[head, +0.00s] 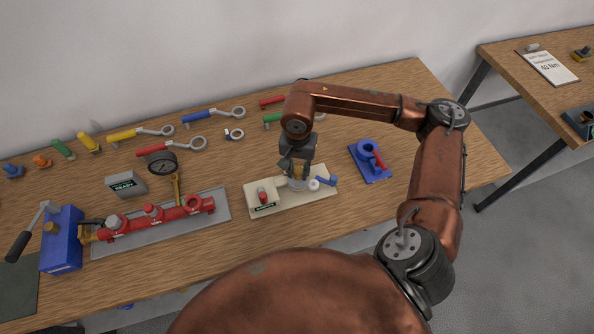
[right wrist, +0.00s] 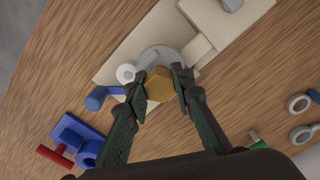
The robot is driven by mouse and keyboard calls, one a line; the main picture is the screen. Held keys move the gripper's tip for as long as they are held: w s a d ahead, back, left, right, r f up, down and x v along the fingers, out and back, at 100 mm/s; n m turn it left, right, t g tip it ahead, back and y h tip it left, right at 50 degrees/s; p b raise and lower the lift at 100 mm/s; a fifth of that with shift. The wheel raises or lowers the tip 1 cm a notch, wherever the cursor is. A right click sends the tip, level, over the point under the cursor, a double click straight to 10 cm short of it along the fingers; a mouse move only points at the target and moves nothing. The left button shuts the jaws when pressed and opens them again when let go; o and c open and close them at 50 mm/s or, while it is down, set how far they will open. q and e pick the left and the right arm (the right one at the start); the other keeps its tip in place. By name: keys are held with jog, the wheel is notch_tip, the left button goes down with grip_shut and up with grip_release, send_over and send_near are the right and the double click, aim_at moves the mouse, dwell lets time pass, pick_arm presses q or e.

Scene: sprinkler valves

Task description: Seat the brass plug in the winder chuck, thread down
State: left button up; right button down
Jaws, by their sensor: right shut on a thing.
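My right gripper (head: 297,168) is over the winder (head: 325,193), a cream base with a red knob and a blue crank. Its fingers are shut on the brass plug (right wrist: 158,84), whose hexagonal head shows between the fingertips in the right wrist view. The grey round chuck (right wrist: 160,54) is directly under and behind the plug in that view. The plug's lower part and thread are hidden, so I cannot tell whether it sits in the chuck or just above it. My left gripper is not in view.
A blue fixture with a red handle (head: 368,160) stands right of the winder. A red valve manifold (head: 155,218) on a grey tray, a gauge (head: 162,163) and a blue pump box (head: 62,240) are on the left. Several coloured wrenches lie along the back. Bare wood lies right of the blue fixture.

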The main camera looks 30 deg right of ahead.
jog(key=shift+b, duration=0.5)
dwell(1.2)
jog(key=shift+f+b, duration=0.6)
jog(key=shift+f, duration=0.05)
jog(key=shift+r, duration=0.2)
jog(key=shift+r, duration=0.5)
jog(key=shift+f, duration=0.2)
jog(key=shift+f+b, duration=0.4)
jog(key=shift+f, duration=0.1)
jog(key=shift+s+f, duration=0.1)
jog(key=shift+f, duration=0.15)
